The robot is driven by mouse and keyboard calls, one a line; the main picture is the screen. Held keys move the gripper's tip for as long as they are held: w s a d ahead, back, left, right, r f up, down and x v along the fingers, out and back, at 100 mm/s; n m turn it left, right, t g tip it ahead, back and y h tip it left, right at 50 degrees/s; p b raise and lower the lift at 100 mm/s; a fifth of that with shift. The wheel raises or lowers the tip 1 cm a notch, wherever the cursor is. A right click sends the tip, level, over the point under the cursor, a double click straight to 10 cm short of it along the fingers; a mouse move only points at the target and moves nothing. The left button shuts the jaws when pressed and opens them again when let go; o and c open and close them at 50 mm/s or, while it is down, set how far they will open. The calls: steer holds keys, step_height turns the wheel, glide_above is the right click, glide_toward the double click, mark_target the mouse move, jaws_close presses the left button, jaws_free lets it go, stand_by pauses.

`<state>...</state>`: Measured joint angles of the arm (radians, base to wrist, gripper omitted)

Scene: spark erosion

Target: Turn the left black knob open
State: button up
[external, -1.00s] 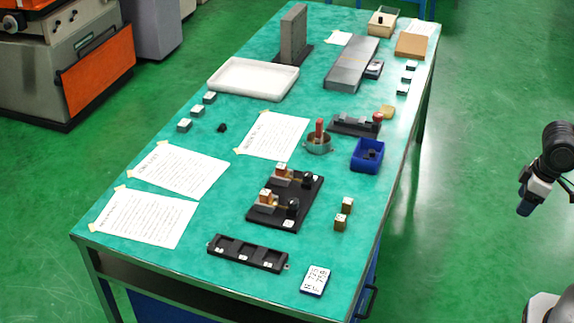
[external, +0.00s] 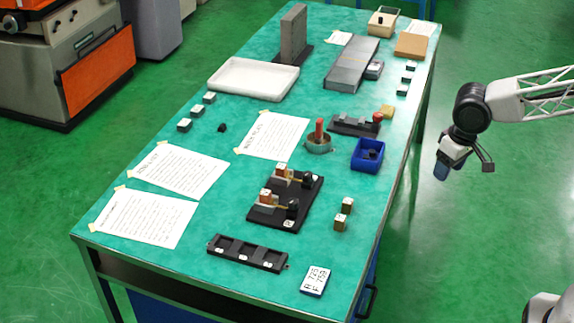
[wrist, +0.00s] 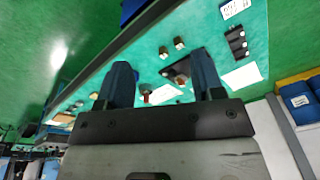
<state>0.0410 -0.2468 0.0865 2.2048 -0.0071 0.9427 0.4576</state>
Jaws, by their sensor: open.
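A black base plate (external: 270,218) lies on the green table with two brass-and-white fixtures. Each fixture has a black knob beside it, one nearer the front (external: 292,208) and one farther back (external: 308,179). The plate also shows small in the wrist view (wrist: 174,74), between my fingers, where the knobs cannot be made out clearly. My gripper (external: 441,171) hangs beyond the table's right edge, well apart from the plate. In the wrist view its two blue fingers (wrist: 161,60) are spread with nothing between them.
A black slotted tray (external: 247,253) and a label card (external: 315,280) lie at the front. Papers cover the left side.

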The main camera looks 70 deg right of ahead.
steer(key=w+d+f+m, duration=0.2)
steer(key=w+m, duration=0.1)
steer(key=w, duration=0.9)
steer(key=m+g, duration=0.2)
steer(key=m, duration=0.6)
glide_above(293, 201)
step_height(293, 201, down, 21)
steer(key=shift+r, duration=0.2)
steer(key=shift+f, duration=0.15)
steer(key=shift+f, duration=3.75)
steer(key=c, duration=0.9)
